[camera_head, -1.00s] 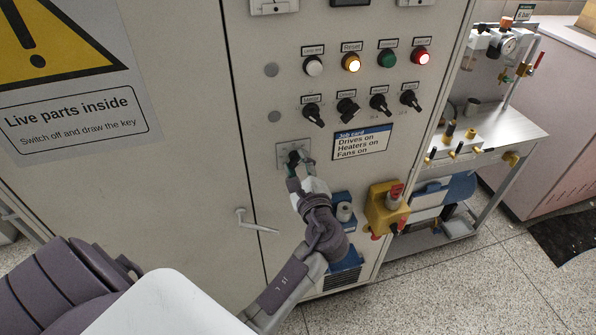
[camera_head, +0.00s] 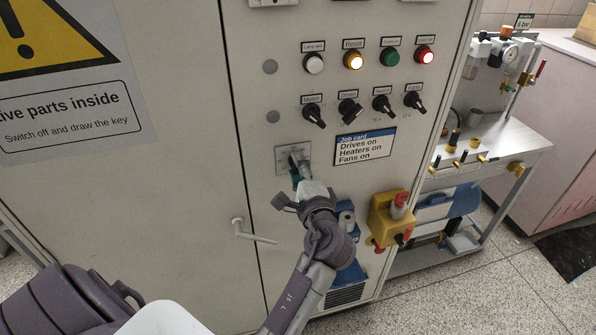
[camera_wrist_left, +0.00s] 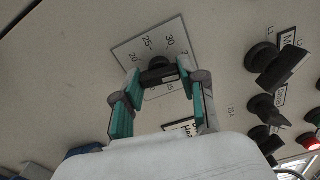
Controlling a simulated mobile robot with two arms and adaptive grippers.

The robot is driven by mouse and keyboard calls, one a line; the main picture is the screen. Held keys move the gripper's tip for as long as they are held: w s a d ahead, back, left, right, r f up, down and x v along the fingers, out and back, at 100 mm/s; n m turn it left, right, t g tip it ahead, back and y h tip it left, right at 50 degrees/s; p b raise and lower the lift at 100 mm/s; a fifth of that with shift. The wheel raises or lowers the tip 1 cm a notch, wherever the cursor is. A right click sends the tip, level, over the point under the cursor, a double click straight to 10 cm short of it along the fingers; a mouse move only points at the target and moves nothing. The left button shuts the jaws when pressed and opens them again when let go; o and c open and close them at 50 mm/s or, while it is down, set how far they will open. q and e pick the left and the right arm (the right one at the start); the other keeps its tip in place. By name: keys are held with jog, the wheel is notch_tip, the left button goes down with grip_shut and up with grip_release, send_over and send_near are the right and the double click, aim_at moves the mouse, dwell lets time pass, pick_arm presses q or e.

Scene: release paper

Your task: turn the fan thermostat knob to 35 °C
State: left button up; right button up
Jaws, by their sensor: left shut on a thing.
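The thermostat's square grey dial plate (camera_head: 283,158) is on the cabinet door, below the row of black switches. In the left wrist view the plate (camera_wrist_left: 126,50) shows the marks 20, 25 and 30; other marks are partly covered. The black thermostat knob (camera_wrist_left: 158,75) sits on the plate, between the green-padded fingers of my left gripper (camera_wrist_left: 160,82). The left gripper (camera_head: 298,172) is shut on the knob, one finger on each side. I cannot read the exact setting. My right gripper is not in view.
Several black rotary switches (camera_head: 348,109) and a row of lamps (camera_head: 353,61) are above the dial. A job card (camera_head: 365,146) is right of it. A door handle (camera_head: 250,236) is lower left, a yellow switch box (camera_head: 390,217) lower right. A metal bench (camera_head: 520,140) stands at right.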

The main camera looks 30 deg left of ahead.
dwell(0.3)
pick_arm(q)
jog(key=o, duration=1.1)
jog(key=shift+o, duration=0.2)
